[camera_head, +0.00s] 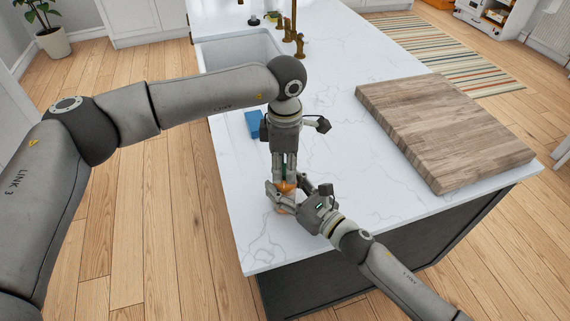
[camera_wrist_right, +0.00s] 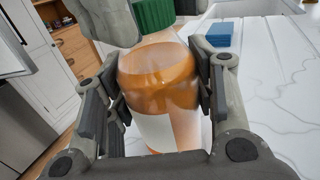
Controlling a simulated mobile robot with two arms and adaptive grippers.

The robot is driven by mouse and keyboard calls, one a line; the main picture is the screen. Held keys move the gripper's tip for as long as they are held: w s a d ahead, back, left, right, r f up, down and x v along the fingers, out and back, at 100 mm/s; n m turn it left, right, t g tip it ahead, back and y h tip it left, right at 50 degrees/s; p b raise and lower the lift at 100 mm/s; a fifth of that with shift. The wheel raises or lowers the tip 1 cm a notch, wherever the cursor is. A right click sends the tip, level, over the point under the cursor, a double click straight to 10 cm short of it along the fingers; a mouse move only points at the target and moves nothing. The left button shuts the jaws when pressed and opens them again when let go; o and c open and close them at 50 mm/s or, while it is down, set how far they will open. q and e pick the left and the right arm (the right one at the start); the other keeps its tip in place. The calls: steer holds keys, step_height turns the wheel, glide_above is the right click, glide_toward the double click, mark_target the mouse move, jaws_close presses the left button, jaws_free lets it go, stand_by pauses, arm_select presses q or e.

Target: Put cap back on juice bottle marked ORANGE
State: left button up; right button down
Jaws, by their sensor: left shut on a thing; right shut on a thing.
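The juice bottle (camera_wrist_right: 158,75) is clear with orange juice and a white label; no lettering is readable. In the right wrist view it stands between the fingers of my right gripper (camera_wrist_right: 158,100), which is shut on it. In the head view the bottle (camera_head: 284,209) is mostly hidden by my right gripper (camera_head: 287,193) near the counter's front left edge. A green ribbed cap (camera_wrist_right: 153,15) is above the bottle, between the fingers of my left gripper (camera_head: 285,178), which comes down from above and is shut on it. I cannot tell whether cap and bottle touch.
A blue block (camera_head: 254,124) lies on the white marble counter (camera_head: 330,130) behind the grippers. A large wooden board (camera_head: 440,125) lies to the right. A sink (camera_head: 238,58) and brass tap (camera_head: 298,40) are at the back. The counter between bottle and board is mostly clear.

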arm_select(q)
steer(key=o, duration=1.2)
arm_select(e)
steer(key=c, duration=0.5)
jaws_free()
steer(key=shift+c, duration=0.2)
arm_select(q)
step_height(320, 180, up, 12)
arm_select(e)
steer(key=v, duration=1.2)
